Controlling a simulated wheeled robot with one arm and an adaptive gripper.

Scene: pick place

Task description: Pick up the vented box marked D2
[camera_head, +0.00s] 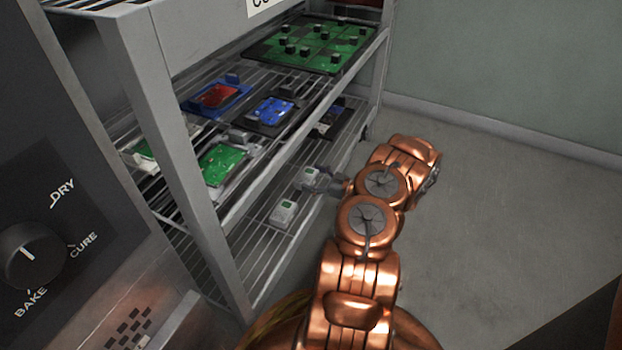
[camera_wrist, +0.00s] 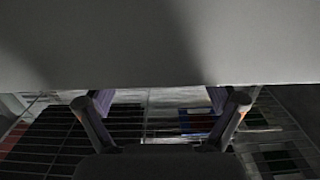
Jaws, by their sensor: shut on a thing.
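A small white box (camera_head: 310,176) with a greenish patch on top is at my gripper (camera_head: 322,183), at the lower rack level in the head view. My gripper is shut on this box. A second, similar white box (camera_head: 284,211) stands nearer on the lower wire shelf, apart from the gripper. No D2 mark is legible on either box. In the wrist view my two fingers (camera_wrist: 165,107) stand apart, with a large plain grey surface (camera_wrist: 150,45) above them. I cannot tell for sure whether that surface is the box.
The grey wire rack (camera_head: 172,110) has posts and shelf edges close to my arm. An oven-like panel (camera_head: 60,240) stands at left. The floor (camera_head: 500,190) at right is clear.

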